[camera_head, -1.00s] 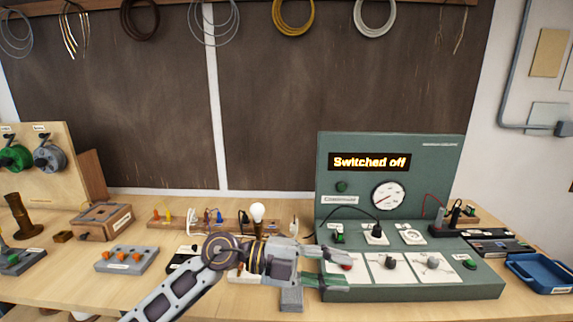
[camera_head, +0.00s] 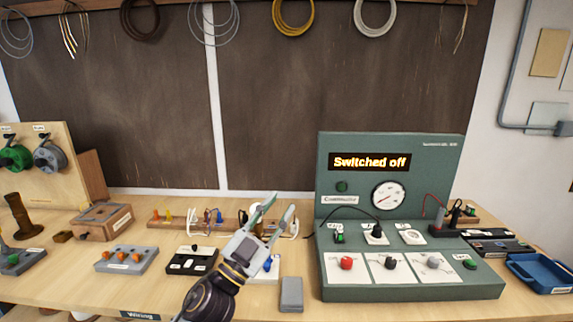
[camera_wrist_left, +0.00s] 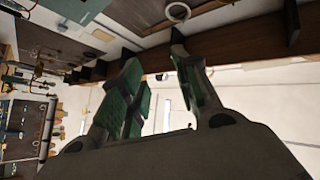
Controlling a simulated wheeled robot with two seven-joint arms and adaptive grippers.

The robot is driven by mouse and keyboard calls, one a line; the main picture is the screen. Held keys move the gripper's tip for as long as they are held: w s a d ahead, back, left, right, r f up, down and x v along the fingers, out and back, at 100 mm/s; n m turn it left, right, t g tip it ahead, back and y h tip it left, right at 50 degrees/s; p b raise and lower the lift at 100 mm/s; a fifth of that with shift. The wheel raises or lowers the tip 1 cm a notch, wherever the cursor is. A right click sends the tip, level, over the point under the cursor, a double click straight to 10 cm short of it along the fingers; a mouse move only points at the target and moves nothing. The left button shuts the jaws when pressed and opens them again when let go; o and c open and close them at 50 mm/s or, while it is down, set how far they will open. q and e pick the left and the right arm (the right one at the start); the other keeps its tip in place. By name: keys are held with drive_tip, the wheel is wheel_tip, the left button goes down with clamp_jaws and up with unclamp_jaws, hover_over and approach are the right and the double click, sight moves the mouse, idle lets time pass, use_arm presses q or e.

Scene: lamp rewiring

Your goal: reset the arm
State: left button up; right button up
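My left gripper (camera_head: 276,218) is in the middle of the head view, above the workbench (camera_head: 215,296), with its fingers pointing up and slightly right. Its two green-padded fingers are apart with nothing between them. The left wrist view also shows the open fingers (camera_wrist_left: 165,95) with an empty gap. The gripper partly covers a small lamp stand with a bulb (camera_head: 256,209). My right gripper does not show in either view.
A green test console (camera_head: 330,270) reads "Switched off" and has a red knob (camera_head: 346,263). A grey block (camera_head: 291,294) lies left of it. A black switch box (camera_head: 191,260) and a grey box with orange knobs (camera_head: 126,259) stand further left. A blue tray (camera_head: 541,283) is at right.

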use_arm(q)
drive_tip(key=a+f+n+g+y, duration=0.2)
drive_tip(key=a+f+n+y, duration=0.4)
drive_tip(key=a+f+y, duration=0.3)
drive_tip(key=a+f+n+g+y, duration=0.1)
drive_tip(key=a+f+n+y, duration=0.55)
drive_tip(key=f, duration=0.55)
drive_tip(key=s+a+f+g, duration=0.2)
drive_tip(key=s+f+g, duration=0.4)
drive_tip(key=s+f, duration=0.45)
drive_tip(key=s+a+f+g, duration=0.3)
drive_tip(key=s+f+g, duration=0.3)
drive_tip(key=s+f, duration=0.4)
drive_tip(key=s+a+f+g, duration=0.1)
drive_tip(key=s+f, duration=0.1)
drive_tip(key=f, duration=1.4)
drive_tip(key=s+f, duration=0.2)
drive_tip(key=f, duration=1.5)
drive_tip(key=s+a+f, duration=0.3)
drive_tip(key=s+f, duration=0.6)
drive_tip(key=s, duration=0.1)
drive_tip(key=s+a+f+g, duration=0.1)
drive_tip(key=s+a+f, duration=0.2)
drive_tip(key=s+f, duration=0.6)
drive_tip(key=shift+s+a+f+m, duration=0.25)
drive_tip(key=shift+s+f+m, duration=0.1)
drive_tip(key=shift+s, duration=0.6)
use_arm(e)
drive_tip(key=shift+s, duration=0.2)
